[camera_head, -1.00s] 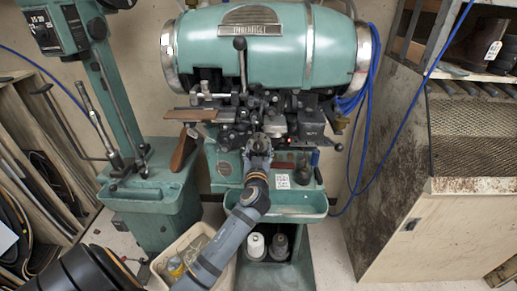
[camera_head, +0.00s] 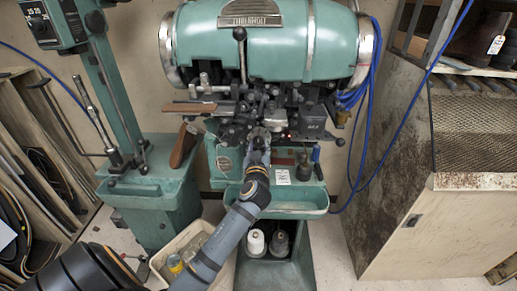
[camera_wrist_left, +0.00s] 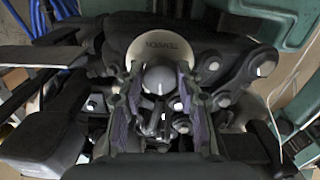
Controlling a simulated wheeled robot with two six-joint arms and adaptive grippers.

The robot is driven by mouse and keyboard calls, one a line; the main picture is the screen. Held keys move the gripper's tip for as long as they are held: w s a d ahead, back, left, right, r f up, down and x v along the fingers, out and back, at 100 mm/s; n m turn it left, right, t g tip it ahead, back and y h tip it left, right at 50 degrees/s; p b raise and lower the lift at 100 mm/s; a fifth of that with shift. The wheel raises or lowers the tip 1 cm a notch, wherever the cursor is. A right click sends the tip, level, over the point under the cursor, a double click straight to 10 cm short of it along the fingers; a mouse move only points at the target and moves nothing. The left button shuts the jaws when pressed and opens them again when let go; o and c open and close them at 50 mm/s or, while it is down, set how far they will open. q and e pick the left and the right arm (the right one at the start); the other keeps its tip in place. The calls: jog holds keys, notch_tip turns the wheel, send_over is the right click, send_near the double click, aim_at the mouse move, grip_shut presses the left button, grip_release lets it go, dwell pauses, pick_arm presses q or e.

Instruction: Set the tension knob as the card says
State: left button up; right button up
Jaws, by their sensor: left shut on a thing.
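My left gripper (camera_head: 259,136) reaches up to the front of the green sole stitcher (camera_head: 265,45). In the left wrist view my left gripper (camera_wrist_left: 155,100) has its two fingers on either side of a round grey tension knob (camera_wrist_left: 160,78) and is shut on it. A pale mark shows on the knob face. My right gripper is not in view.
Dark levers and linkages crowd around the knob. A green tray (camera_head: 311,201) juts out below. White and grey thread cones (camera_head: 255,243) stand under it. A green machine column (camera_head: 112,95) is at left and a worn cabinet (camera_head: 445,228) at right.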

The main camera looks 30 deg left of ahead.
pick_arm(q)
jog(key=n+b, duration=0.3)
jog(key=b, duration=0.2)
jog(key=n+b, duration=0.2)
jog(key=b, duration=0.1)
jog(key=shift+f+n, duration=0.3)
jog(key=shift+d+r+n+b, duration=0.1)
jog(key=shift+r+n+b, duration=0.1)
jog(key=shift+n+b, duration=1.05)
jog(key=o, duration=1.1)
jog(key=shift+r, duration=0.1)
jog(key=shift+o, duration=0.2)
jog(key=v, duration=0.7)
jog(key=shift+d, duration=0.15)
jog(key=shift+s, duration=0.15)
